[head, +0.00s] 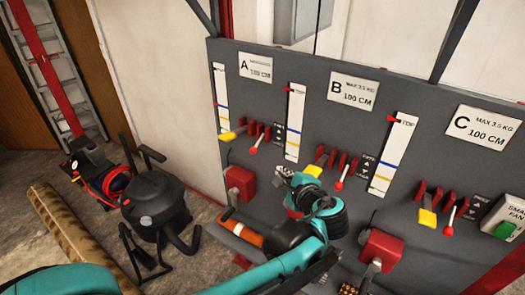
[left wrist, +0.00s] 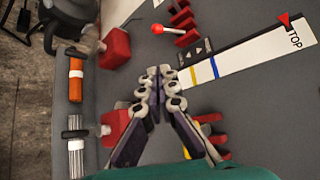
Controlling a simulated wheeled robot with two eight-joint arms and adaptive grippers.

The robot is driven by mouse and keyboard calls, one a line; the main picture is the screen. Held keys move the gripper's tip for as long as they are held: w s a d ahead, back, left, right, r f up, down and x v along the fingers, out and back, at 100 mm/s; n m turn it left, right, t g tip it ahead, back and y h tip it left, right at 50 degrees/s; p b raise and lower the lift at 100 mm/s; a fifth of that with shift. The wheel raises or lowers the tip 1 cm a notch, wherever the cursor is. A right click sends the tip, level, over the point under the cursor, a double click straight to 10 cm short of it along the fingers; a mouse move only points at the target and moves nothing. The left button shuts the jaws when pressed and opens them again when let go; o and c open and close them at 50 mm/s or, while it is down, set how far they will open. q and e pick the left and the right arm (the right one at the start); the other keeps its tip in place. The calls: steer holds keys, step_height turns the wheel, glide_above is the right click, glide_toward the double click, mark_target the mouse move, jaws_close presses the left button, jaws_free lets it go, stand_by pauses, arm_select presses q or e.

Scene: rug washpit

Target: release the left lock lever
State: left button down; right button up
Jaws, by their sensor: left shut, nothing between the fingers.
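My gripper stands apart from both. In the left wrist view the closed fingertips (left wrist: 160,73) point up the picture. A red-knobbed lever (left wrist: 158,29) shows above them, not touched. Section B also has a yellow lever (head: 314,170) and a red-knobbed lever (head: 340,184).
White scale strips (head: 296,120) stand between the sections. A black vacuum cleaner (head: 153,205) and a rolled rug (head: 72,235) are on the floor at left.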

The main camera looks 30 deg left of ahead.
arm_select(q)
glide_toward(261, 138)
steer(key=w+a+f, duration=0.2)
steer(key=a+f, duration=0.2)
steer(key=f, duration=0.3)
steer(key=shift+w+a+f, duration=0.1)
steer(key=shift+a+f, duration=0.05)
steer(key=shift+s+r+m+g+p, duration=0.2)
steer(key=shift+r+m+g+p, duration=0.2)
steer(key=shift+g+p, duration=0.1)
stand_by(0.5)
step_height(261, 138, up, 6)
steer(key=m+g+p, duration=0.3)
steer(key=m+g, duration=0.1)
steer(key=g, duration=0.2)
steer(key=shift+s+g+h, duration=0.15)
steer(key=shift+g+h, duration=0.25)
steer(key=shift+r, duration=0.15)
stand_by(0.5)
